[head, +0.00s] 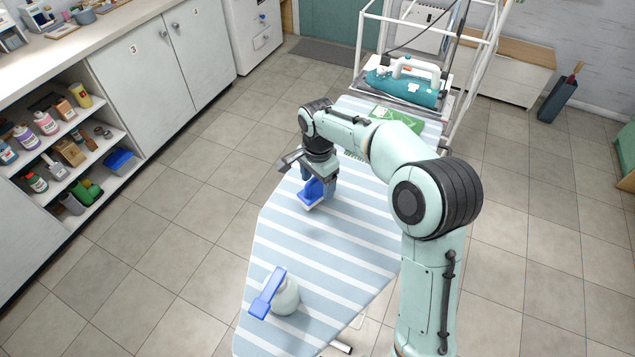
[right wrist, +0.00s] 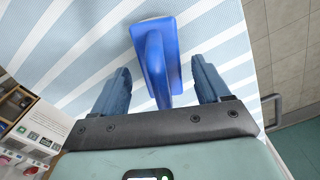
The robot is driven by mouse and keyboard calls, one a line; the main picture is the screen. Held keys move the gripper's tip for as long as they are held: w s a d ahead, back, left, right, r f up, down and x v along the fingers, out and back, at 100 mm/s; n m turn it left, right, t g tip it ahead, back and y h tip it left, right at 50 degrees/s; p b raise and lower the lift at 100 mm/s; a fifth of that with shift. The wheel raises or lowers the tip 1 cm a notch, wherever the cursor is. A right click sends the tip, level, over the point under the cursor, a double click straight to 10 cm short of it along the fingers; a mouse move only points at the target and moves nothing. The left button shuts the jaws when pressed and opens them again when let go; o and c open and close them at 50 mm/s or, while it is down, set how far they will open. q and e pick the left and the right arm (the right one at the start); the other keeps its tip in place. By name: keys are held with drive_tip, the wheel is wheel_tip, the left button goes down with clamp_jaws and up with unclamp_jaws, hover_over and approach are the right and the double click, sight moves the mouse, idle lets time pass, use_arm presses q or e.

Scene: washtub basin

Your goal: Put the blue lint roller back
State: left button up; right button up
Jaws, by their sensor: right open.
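A blue handled item (head: 312,190) with a pale lower edge stands on the striped ironing board (head: 335,237). It may be the lint roller, but its shape does not make this certain. My right gripper (head: 319,181) is over it. In the right wrist view my right gripper (right wrist: 161,82) is open, with one finger on each side of the blue handle (right wrist: 158,70) and a visible gap on both sides. A white bottle-like body with a blue top (head: 267,293) is at the board's near end. My left gripper is not in view.
A teal iron (head: 402,86) rests beyond the board's far end, near a green folded cloth (head: 398,119) and a white rack frame (head: 459,80). Shelves (head: 100,148) on the left hold bottles, boxes and a blue container (head: 120,160). The tiled floor left of the board is clear.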

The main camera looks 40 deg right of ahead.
wheel_tip(320, 180, up, 11)
drive_tip(key=shift+r+p, duration=0.15)
drive_tip(key=shift+p, duration=0.7)
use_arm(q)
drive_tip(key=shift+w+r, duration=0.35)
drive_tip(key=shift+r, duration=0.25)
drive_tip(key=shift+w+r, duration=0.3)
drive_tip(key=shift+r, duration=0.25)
